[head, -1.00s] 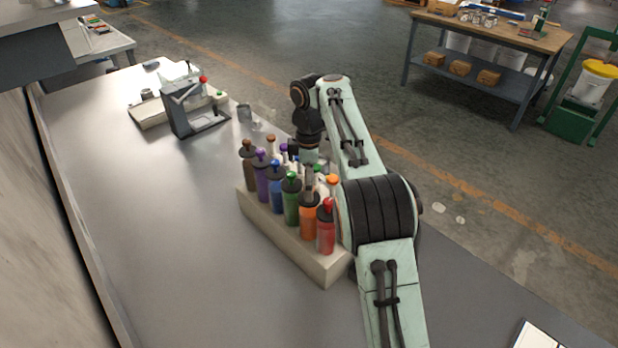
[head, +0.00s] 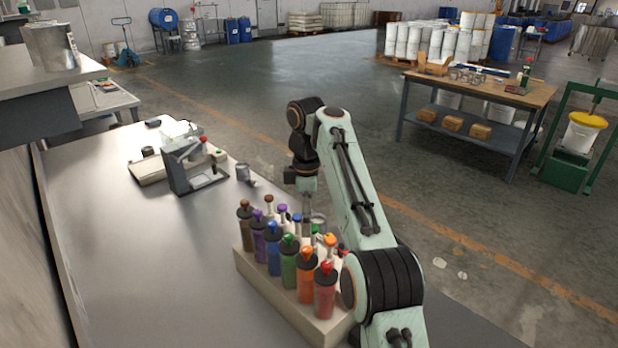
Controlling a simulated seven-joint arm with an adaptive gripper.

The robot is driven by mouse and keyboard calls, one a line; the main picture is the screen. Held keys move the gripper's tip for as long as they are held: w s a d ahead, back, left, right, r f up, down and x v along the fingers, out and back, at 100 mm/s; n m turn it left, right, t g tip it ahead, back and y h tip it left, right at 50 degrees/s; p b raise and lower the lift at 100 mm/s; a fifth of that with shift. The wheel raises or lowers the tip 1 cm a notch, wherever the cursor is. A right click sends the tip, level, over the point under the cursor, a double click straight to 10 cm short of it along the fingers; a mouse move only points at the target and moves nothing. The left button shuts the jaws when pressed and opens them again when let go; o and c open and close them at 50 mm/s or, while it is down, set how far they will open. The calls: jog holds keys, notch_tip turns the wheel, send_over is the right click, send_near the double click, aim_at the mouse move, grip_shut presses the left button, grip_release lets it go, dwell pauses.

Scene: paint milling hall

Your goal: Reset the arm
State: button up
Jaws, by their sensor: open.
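My arm rises from the lower right of the head view and bends over the far side of a rack of bottles. My gripper (head: 314,216) points down behind the back row and is open; its fingertips are small and partly hidden by bottles. I see nothing held in it. My arm hides part of the right end of the rack.
A lever press (head: 192,168) and a small grey cup (head: 242,172) stand farther back on the metal bench (head: 130,240). The bench is clear left of the rack. A wooden-topped worktable (head: 480,90) stands across the floor at right.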

jog(key=s+d+r+t, duration=0.2)
jog(key=s+d+r, duration=0.1)
jog(key=r, duration=0.7)
jog(key=s+d+r+m, duration=0.2)
jog(key=s, duration=0.4)
jog(key=s+d+r+m, duration=0.1)
jog(key=s+r, duration=0.1)
jog(key=s, duration=0.4)
jog(key=s+d+f+m+g, duration=0.1)
jog(key=s+d+f+m, duration=0.1)
jog(key=s+f+m, duration=0.5)
jog(key=s+d+f+m+g, duration=0.1)
jog(key=s+f+m, duration=0.5)
jog(key=s+f, duration=0.7)
jog(key=shift+d+f+m+y, duration=0.25)
jog(key=shift+d+m+y, duration=0.1)
jog(key=shift+m+y, duration=0.05)
jog(key=shift+s, duration=0.15)
